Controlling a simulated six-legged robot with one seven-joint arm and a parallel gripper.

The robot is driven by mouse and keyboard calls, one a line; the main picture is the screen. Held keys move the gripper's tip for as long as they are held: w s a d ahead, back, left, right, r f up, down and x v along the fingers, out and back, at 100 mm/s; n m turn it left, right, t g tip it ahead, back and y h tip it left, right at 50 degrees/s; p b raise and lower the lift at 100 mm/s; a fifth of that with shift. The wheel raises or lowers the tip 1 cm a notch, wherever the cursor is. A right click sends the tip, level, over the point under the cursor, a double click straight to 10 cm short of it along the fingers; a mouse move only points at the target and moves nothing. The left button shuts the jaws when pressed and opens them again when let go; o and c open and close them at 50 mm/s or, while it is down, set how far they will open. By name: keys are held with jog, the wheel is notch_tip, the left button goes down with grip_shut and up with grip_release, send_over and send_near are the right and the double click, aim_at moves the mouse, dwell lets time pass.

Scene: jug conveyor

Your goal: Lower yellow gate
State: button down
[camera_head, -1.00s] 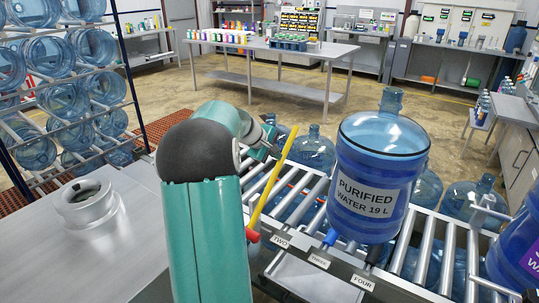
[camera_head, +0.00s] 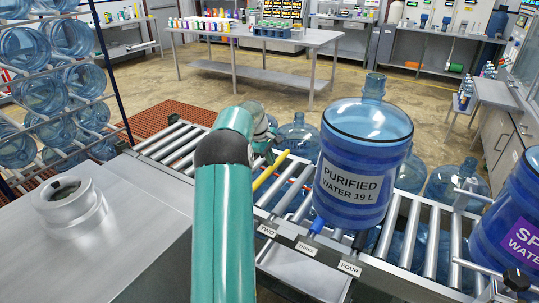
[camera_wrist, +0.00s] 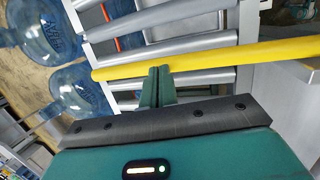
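The yellow gate is a long yellow bar (camera_head: 270,171) slanting low across the roller conveyor (camera_head: 180,150), left of the big jug; my arm hides its near end. In the wrist view the yellow bar (camera_wrist: 210,61) crosses the whole right half, in front of the rollers. My gripper (camera_wrist: 158,72) has its two green fingers together with nothing between them. Their tips are at the bar's edge and seem to touch it. In the head view my gripper (camera_head: 268,158) is beside the bar's far end, partly hidden by my arm.
A blue jug labelled "Purified Water 19 L" (camera_head: 365,150) stands on the rollers right of the bar. A purple-labelled jug (camera_head: 515,220) is at the right edge. Blue (camera_head: 317,227) and black (camera_head: 360,240) gate ends show by the labels. A steel counter (camera_head: 140,250) lies left.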

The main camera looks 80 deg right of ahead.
jog(key=shift+f, duration=0.35)
jog(key=shift+f, duration=0.2)
jog(key=shift+w+r, duration=0.1)
